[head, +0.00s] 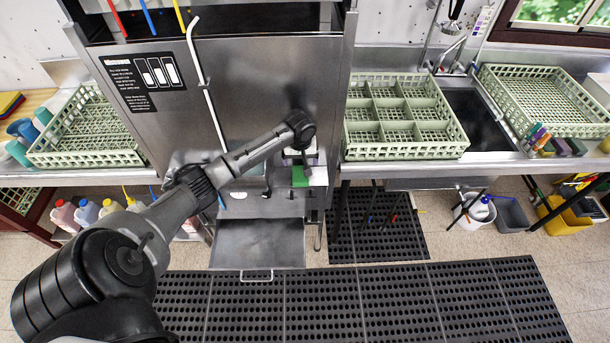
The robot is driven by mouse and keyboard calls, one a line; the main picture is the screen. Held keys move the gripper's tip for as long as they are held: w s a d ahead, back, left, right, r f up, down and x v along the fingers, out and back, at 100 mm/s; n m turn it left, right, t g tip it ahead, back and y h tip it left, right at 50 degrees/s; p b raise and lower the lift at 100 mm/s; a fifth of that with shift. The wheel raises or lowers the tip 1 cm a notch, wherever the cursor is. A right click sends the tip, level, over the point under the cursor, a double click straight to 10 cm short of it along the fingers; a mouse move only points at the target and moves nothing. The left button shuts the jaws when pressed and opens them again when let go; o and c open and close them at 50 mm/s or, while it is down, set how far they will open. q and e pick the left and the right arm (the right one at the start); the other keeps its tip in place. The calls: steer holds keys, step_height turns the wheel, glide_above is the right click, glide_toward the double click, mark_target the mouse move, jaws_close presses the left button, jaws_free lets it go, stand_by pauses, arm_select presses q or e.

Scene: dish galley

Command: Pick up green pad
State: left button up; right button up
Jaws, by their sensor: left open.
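A small green pad (300,177) shows just below my left gripper (301,160), in front of the steel dishwasher's lower right side. My left arm comes in from the left, and its wrist bends down over the pad. The left gripper is open; the fingertips are small and partly hidden, so I cannot tell whether they touch the pad. My right gripper is not in view.
A steel dishwasher (255,85) stands behind the arm, with an open drawer-like tray (258,243) below. Green racks (405,152) sit on the counters. Colored sponges (562,147) lie by the right sink (478,118). Black mats (400,300) cover the floor, which is mostly clear.

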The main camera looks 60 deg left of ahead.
arm_select(q)
glide_above(301, 173)
steer(key=f, duration=0.4)
steer(key=shift+s+d+f, duration=0.15)
steer(key=shift+s+d, duration=0.1)
steer(key=shift+d, duration=0.1)
steer(key=shift+w+a+f+p, duration=0.1)
steer(key=shift+a+f+p, duration=0.05)
steer(key=shift+f, duration=1.2)
steer(key=shift+a+f+p, duration=0.15)
steer(key=shift+f, duration=1.15)
steer(key=c, duration=1)
steer(key=shift+r, duration=0.15)
step_height(301, 173, up, 4)
steer(key=shift+f, duration=0.1)
steer(key=w+d+r, duration=0.1)
steer(key=d+r, duration=0.1)
steer(key=d, duration=0.1)
steer(key=w+d+r+b, duration=0.1)
steer(key=w+d+r, duration=0.1)
steer(key=d, duration=0.2)
steer(key=w+d+r+b, duration=0.1)
steer(key=d+r, duration=0.2)
steer(key=shift+w+d, duration=0.25)
steer(key=shift+d, duration=0.15)
